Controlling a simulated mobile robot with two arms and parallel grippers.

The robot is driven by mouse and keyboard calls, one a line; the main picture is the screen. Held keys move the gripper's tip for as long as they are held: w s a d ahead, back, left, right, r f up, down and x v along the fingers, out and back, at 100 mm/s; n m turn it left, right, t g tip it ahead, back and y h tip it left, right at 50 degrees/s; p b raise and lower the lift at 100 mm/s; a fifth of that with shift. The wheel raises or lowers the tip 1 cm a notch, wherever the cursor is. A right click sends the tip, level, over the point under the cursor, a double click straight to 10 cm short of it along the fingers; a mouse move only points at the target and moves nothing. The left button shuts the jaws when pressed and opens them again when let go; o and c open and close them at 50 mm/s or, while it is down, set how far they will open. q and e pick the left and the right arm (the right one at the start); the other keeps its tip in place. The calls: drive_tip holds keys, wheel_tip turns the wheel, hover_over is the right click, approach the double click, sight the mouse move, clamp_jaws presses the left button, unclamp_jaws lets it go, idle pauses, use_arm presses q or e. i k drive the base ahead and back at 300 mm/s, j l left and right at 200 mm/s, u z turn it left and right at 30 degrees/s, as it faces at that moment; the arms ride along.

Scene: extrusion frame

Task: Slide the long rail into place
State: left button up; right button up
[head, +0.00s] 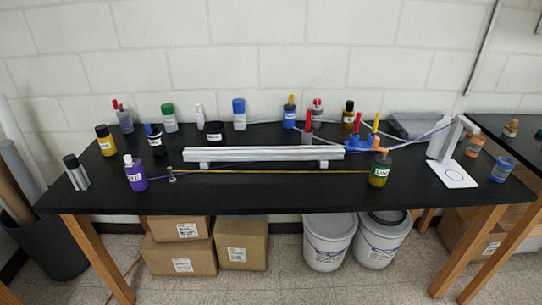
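A long silver rail (263,154) lies left to right across the middle of the black table (250,197). It sits on small white supports, one near its left end (205,165) and one near its right end (323,164). A thin yellow rod or line (270,171) runs in front of the rail, roughly parallel to it. It ends near a small metal piece (172,176) at the left and a green and yellow bottle (380,170) at the right. Neither of my grippers shows in the head view.
A purple bottle (135,173) stands at the front left. Several bottles, including a blue one (239,114), line the back. Red and blue upright tools (356,136) stand behind the rail's right end. A white stand (444,143) is at the right. The front strip is mostly clear.

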sight(205, 155)
drive_tip(key=i+l, duration=0.2)
drive_tip(key=l, duration=0.2)
drive_tip(key=i+l, duration=0.2)
drive_tip(key=l, duration=0.15)
drive_tip(key=i+l+u, duration=0.1)
drive_tip(key=l, duration=0.3)
drive_tip(key=i+l, duration=0.5)
drive_tip(key=l, duration=0.3)
